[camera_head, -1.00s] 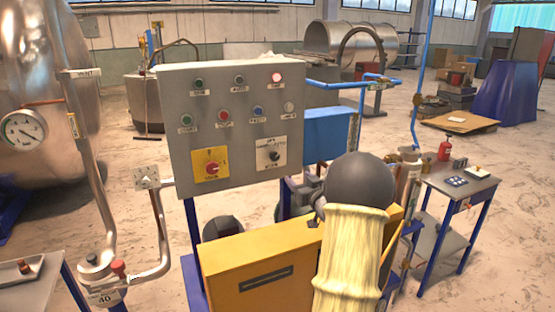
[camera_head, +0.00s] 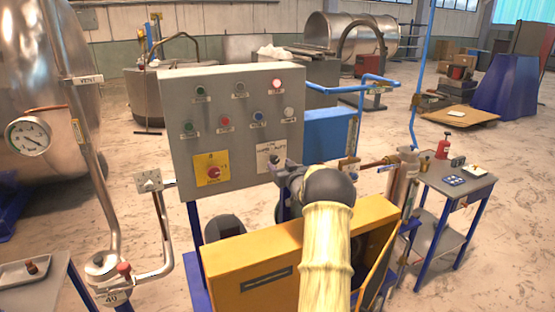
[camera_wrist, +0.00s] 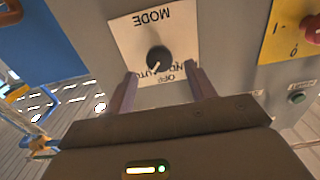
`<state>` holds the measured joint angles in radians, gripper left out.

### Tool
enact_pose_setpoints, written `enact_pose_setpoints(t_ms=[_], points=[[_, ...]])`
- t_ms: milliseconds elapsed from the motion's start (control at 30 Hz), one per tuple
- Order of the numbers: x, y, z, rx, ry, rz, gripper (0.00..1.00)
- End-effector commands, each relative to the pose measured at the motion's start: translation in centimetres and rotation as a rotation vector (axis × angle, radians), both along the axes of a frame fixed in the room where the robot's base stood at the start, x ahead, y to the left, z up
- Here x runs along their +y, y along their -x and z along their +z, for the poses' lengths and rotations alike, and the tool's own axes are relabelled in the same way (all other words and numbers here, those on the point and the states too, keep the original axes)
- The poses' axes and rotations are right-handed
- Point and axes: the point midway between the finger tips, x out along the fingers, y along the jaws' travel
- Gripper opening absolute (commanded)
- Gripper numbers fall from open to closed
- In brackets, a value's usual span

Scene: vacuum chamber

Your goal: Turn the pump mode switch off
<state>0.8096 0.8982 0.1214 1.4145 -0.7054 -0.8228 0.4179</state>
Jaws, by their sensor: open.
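The pump mode switch is a black round knob (camera_wrist: 158,58) on a cream plate marked MODE, OFF and AUTO, which is upside down in the wrist view. Its white mark points down-left there, toward the AUTO lettering. In the head view the plate (camera_head: 265,150) is on the lower right of the grey control panel (camera_head: 240,95), its lower part covered by my gripper. My gripper (camera_wrist: 160,72) is open, with one finger on each side of the knob and a little short of it. I see no contact with the knob.
A red rotary switch on a yellow plate (camera_head: 212,170) is left of the mode switch. Several buttons and lamps line the panel above. A yellow box (camera_head: 255,265) stands below, under my arm. Blue and copper pipes (camera_head: 375,162) run to the right.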

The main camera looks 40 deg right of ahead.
Motion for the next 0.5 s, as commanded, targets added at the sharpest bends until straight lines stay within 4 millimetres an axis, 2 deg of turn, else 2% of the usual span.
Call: enact_pose_setpoints(t_ms=[200,500], points=[[-0.6,-2.3,0.2,0.000,0.001,0.001,0.55],[-0.7,-3.1,0.0,0.000,0.001,0.000,0.55]])
